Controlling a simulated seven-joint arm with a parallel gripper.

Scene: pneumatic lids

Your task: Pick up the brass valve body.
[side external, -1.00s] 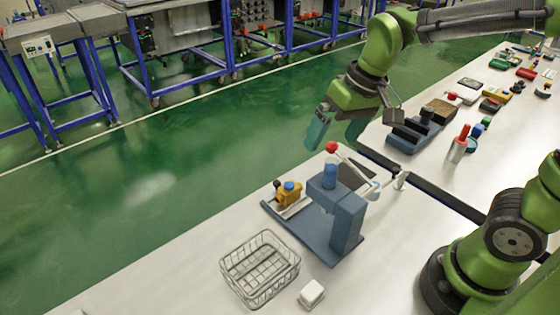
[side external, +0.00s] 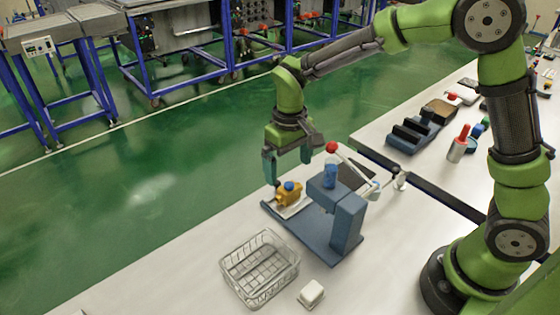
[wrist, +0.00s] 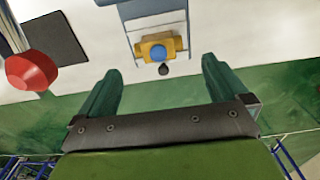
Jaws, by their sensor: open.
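The brass valve body (side external: 289,195) is a yellow block with a blue cap on top. It sits on a light plate at the base of the blue-grey press (side external: 347,222). In the wrist view the valve body (wrist: 160,47) lies beyond the fingertips, roughly midway between them, with a small black knob on its near side. My gripper (side external: 289,156) is open and empty above the valve body, with its fingers pointing down. In the wrist view its two green fingers (wrist: 162,72) are spread wide, with nothing between them.
The press's red-knobbed lever (side external: 331,147) rises just right of my gripper; its red knob also shows in the wrist view (wrist: 31,71). A wire basket (side external: 260,267) and a white block (side external: 311,293) stand nearer the camera. The green floor lies beyond the table edge.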

